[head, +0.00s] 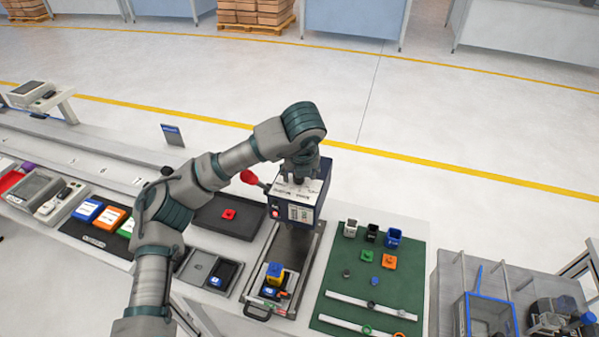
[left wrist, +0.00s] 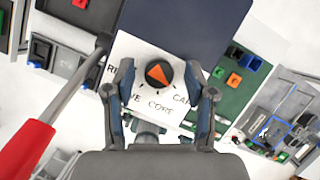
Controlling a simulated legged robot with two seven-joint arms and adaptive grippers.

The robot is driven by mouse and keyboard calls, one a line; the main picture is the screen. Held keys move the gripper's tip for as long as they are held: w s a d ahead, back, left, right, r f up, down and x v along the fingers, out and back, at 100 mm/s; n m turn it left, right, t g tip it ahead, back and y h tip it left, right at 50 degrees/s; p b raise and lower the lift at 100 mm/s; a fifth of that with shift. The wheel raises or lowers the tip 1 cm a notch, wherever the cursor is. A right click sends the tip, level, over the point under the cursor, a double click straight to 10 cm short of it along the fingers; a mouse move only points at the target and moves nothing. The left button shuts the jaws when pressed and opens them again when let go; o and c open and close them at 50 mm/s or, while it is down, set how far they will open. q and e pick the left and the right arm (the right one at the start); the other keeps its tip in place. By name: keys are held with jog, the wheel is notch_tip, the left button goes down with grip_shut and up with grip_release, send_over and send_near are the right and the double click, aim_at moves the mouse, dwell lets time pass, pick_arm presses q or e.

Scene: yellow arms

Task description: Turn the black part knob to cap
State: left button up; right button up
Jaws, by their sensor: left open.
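The black part knob (left wrist: 159,76) with an orange pointer sits on a white dial plate (left wrist: 140,50) in the left wrist view. The plate carries printed words; CORE and CAP are legible and others are partly covered. I cannot tell surely which word the pointer marks. My left gripper (left wrist: 160,84) is open, with one finger on each side of the knob; contact is not clear. In the head view my left gripper (head: 299,170) points down over the dark blue machine box (head: 296,213), hiding the knob. My right gripper is not in view.
A red-tipped lever (head: 250,177) sticks out left of the box and shows large in the left wrist view (left wrist: 25,150). A tray (head: 290,243) with a yellow and blue part lies in front. A green mat (head: 398,290) with small parts lies right.

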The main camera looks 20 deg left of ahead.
pick_arm(q)
jog(key=v, duration=1.1)
jog(key=shift+s+r, duration=0.25)
jog(key=shift+r, duration=0.1)
